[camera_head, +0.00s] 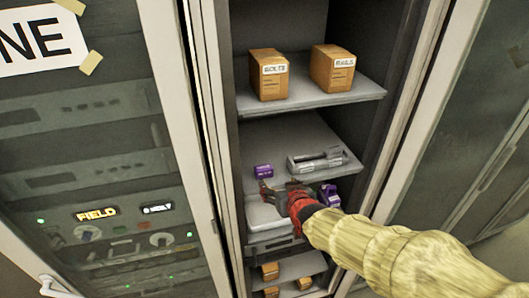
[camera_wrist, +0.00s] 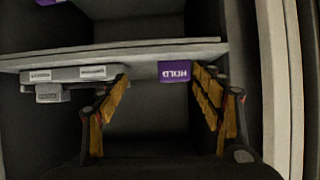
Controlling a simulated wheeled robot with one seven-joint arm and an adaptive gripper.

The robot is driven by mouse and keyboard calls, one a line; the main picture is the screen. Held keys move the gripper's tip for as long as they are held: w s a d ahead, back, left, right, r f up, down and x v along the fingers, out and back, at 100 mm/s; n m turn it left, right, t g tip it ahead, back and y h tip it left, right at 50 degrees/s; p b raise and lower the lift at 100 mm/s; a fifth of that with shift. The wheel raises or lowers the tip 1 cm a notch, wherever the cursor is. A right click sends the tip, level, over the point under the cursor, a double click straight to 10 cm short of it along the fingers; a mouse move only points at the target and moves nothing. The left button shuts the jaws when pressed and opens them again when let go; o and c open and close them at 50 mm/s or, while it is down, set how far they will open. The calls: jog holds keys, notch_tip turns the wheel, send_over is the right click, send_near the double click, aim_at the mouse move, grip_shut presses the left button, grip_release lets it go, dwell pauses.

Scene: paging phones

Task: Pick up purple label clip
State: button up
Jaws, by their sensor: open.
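A small purple label clip (camera_head: 263,171) sits at the left front of the middle shelf. In the wrist view, which looks upside down, the purple clip (camera_wrist: 174,73) reads HOLD and shows between the fingertips, nearer the right one. My gripper (camera_head: 278,188) is open and empty, just below and in front of that shelf edge in the head view. Its spread fingers also show in the wrist view (camera_wrist: 160,78). Whether either finger touches the clip I cannot tell. A second purple thing (camera_head: 329,195) is lower right, partly behind my gripper; it shows at the wrist view's top left (camera_wrist: 49,2).
A grey device (camera_head: 318,160) lies right of the clip on the middle shelf (camera_head: 280,135). Two labelled cardboard boxes (camera_head: 268,75) stand on the shelf above. Smaller boxes (camera_head: 270,271) are below. Cabinet frame posts (camera_head: 205,120) bound the narrow opening.

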aim_at(264, 169)
jog(key=shift+t+y, duration=0.3)
jog(key=shift+t, duration=0.1)
jog(key=shift+w+a+f+p, duration=0.1)
jog(key=shift+w+a+p, duration=0.45)
jog(key=shift+w+a, duration=0.5)
jog(key=shift+w+a+f+p, duration=0.1)
jog(key=shift+w+a+p, duration=0.4)
jog(key=shift+w+a, duration=0.5)
jog(key=shift+w+r+p+x, duration=0.15)
jog(key=shift+p+x, duration=0.1)
jog(key=shift+x, duration=0.6)
jog(key=shift+r+p+x, duration=0.15)
jog(key=shift+p+x, duration=0.15)
jog(key=shift+x, duration=0.55)
jog(key=shift+w+r+p+x, duration=0.15)
jog(key=shift+p+x, duration=0.1)
jog(key=shift+x, duration=0.6)
jog(key=shift+d, duration=0.2)
jog(key=shift+c, duration=0.5)
jog(key=c, duration=0.9)
